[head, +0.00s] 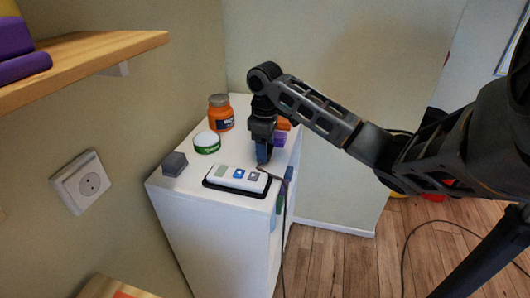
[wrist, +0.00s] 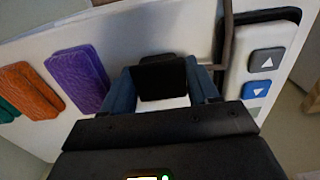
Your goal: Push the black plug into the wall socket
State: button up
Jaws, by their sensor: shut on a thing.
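My gripper (head: 262,157) points down over the white cabinet top, close behind the white controller. In the wrist view its blue fingers (wrist: 163,88) are shut on the black plug (wrist: 163,76), which sits between the fingertips. In the head view the fingers mostly hide the plug. A dark cord (head: 284,215) runs from near the fingertips over the cabinet's edge and hangs down its side. The white wall socket (head: 81,182), with a round recess, is on the wall at the left, well apart from my gripper.
On the cabinet (head: 182,190) are a dark grey block (head: 174,164), a green-and-white tin (head: 207,143), an orange jar (head: 220,113) and the white controller (head: 237,179) in a black tray. Purple (wrist: 77,78) and orange (wrist: 30,89) blocks lie beside my gripper. A wooden shelf (head: 85,53) juts out above the socket.

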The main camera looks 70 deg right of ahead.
aim_at(269, 147)
jog(key=r, duration=0.2)
jog(key=s+r, duration=0.1)
jog(key=shift+d+r, duration=0.3)
jog(key=s+d+r, duration=0.3)
jog(key=s+r, duration=0.3)
jog(key=s, duration=0.4)
jog(key=shift+d, duration=0.35)
jog(key=shift+w+r, duration=0.1)
